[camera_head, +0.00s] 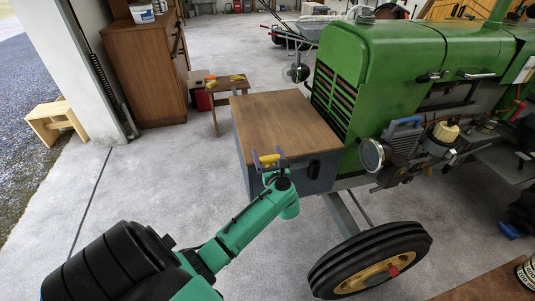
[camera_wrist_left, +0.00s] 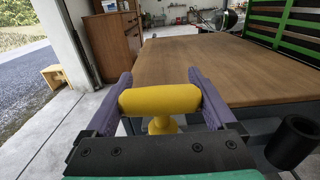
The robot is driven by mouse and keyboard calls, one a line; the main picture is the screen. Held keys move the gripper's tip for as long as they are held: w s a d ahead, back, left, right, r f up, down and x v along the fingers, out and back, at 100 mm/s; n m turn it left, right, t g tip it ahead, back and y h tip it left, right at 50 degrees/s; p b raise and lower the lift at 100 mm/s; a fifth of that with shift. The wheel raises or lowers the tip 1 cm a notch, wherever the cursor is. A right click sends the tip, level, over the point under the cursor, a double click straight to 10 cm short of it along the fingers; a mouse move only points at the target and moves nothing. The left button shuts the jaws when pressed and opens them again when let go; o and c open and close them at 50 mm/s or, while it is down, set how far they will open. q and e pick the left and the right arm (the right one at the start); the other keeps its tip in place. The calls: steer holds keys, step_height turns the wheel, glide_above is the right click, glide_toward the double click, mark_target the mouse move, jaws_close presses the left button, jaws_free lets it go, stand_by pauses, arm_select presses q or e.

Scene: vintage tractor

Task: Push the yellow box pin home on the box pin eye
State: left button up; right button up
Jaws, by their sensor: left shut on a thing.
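The yellow box pin (camera_head: 269,159) is at the front edge of the grey box with the wooden lid (camera_head: 279,121). In the left wrist view the pin (camera_wrist_left: 160,99) shows a thick crosswise handle and a narrower stem below it. My left gripper (camera_head: 269,162) is shut on the handle, with one purple finger at each end. The stem's lower end is hidden behind the gripper, so I cannot tell whether it is in an eye. A dark fitting (camera_head: 314,169) sits on the box front, right of the gripper; I cannot tell whether it is the eye.
The green tractor (camera_head: 400,55) stands behind and right of the box, its front wheel (camera_head: 370,262) at the lower right. A dark round tube (camera_wrist_left: 291,142) is close to the gripper's right.

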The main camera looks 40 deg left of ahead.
arm_select(q)
steer(key=shift+f+b, duration=0.55)
steer(key=shift+f, duration=0.2)
steer(key=o, duration=1.2)
steer(key=shift+r, duration=0.1)
steer(key=shift+o, duration=0.2)
